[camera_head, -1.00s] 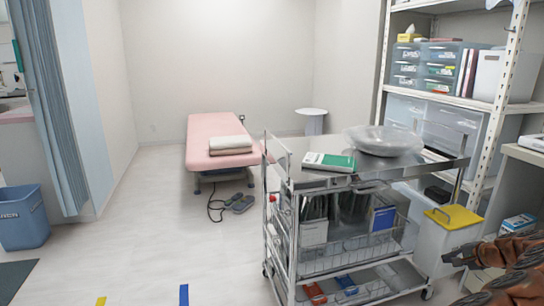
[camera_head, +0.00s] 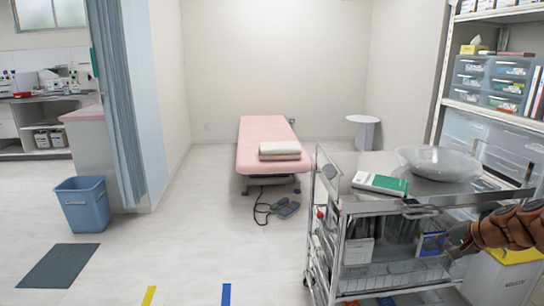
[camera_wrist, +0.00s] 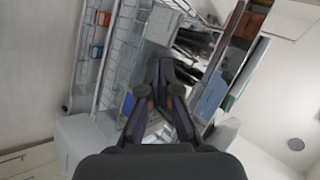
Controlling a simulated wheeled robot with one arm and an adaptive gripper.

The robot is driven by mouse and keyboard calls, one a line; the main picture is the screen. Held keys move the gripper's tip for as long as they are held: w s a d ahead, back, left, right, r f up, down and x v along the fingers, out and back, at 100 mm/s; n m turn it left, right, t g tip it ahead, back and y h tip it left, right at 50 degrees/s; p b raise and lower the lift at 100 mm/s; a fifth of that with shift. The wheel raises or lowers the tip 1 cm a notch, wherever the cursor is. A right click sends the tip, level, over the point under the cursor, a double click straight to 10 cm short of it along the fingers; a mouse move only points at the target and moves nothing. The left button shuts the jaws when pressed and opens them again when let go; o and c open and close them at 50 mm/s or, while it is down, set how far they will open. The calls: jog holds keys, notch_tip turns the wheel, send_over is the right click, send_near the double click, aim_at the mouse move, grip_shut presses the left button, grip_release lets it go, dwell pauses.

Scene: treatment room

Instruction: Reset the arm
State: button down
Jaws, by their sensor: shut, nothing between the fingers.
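My arm (camera_head: 505,228) reaches in from the right edge of the head view, in front of the steel trolley's (camera_head: 345,208) right part. My gripper (camera_wrist: 163,72) shows in the wrist view with its dark fingers brought together and nothing held between them. In the head view its tip is small and hard to make out against the trolley. A green and white box (camera_head: 380,184) and a clear bowl (camera_head: 438,165) sit on the trolley top, above and behind the gripper.
A pink treatment bed (camera_head: 262,143) with folded towels stands at the back. A shelf rack (camera_head: 500,118) and a yellow-lidded bin (camera_head: 515,256) are at the right. A blue bin (camera_head: 83,205) stands at the left. The floor between is mostly clear.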

jog(key=s+a+r+n+g+p, duration=0.25)
jog(key=s+a+r, duration=0.2)
jog(key=a, duration=0.45)
jog(key=s+a+r+n+g+p, duration=0.1)
jog(key=s+a+r+n+p, duration=0.3)
jog(key=a, duration=0.5)
jog(key=s+a+r+n+g+p, duration=0.1)
jog(key=s+a+r+g+p, duration=0.15)
jog(key=s+a+r, duration=0.45)
jog(key=s+a+r+n+g+h+p, duration=0.1)
jog(key=s+p, duration=0.4)
jog(key=s, duration=0.7)
jog(key=s+a+r+n+g+h+p, duration=0.1)
jog(key=s+h+p, duration=0.3)
jog(key=s, duration=0.9)
jog(key=shift+a+r+n+g+p, duration=0.35)
jog(key=shift+r+n+g+p, duration=0.4)
jog(key=shift+p, duration=0.45)
